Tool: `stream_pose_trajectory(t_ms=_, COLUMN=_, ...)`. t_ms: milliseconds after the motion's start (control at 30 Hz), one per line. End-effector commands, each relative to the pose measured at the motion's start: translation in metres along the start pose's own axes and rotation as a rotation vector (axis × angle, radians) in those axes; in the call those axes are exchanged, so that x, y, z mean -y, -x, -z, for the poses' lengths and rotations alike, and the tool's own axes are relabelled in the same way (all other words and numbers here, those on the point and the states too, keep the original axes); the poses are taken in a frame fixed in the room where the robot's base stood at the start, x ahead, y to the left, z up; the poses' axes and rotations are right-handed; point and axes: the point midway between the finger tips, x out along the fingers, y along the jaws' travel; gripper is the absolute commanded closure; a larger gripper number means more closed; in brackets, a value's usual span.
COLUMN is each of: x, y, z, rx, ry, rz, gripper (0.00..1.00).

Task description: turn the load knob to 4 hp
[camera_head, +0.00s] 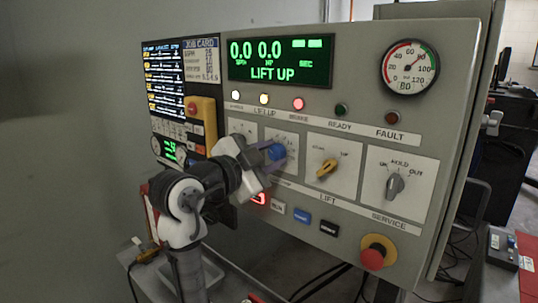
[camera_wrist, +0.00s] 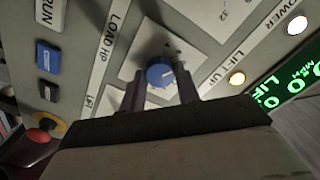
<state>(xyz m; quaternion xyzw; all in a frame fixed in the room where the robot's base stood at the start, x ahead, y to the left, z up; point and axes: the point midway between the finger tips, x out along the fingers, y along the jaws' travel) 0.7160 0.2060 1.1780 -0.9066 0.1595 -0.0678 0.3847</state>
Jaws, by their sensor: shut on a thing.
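The load knob (camera_head: 276,152) is a round blue knob on a white dial plate on the grey panel. It also shows in the wrist view (camera_wrist: 160,71), close to a "LOAD HP" label, with a pale pointer line on its face. My gripper (camera_head: 271,157) is at the knob from the left, its two dark fingers on either side of it. In the wrist view my gripper (camera_wrist: 160,90) is shut on the knob. Most of the dial's marks are too small or hidden to read. The green display (camera_head: 280,62) reads 0.0, 0.0 and "LIFT UP".
Right of the load knob are a yellow lift knob (camera_head: 327,168) and a grey service knob (camera_head: 395,186). A red emergency button (camera_head: 373,258) and small push buttons (camera_head: 301,215) sit below. Indicator lamps (camera_head: 298,104) line the panel above. A job card screen (camera_head: 180,80) is at left.

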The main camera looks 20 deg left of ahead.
Motion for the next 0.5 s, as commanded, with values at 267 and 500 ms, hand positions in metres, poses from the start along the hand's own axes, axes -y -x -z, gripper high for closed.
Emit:
stream_pose_trajectory(t_ms=267, x=0.0003, y=-0.0002, z=0.0009, rx=0.001, ry=0.262, rz=-0.002, gripper=0.91)
stream_pose_trajectory(t_ms=500, x=0.0002, y=-0.0002, z=0.0012, rx=0.001, ry=0.481, rz=-0.003, gripper=0.91)
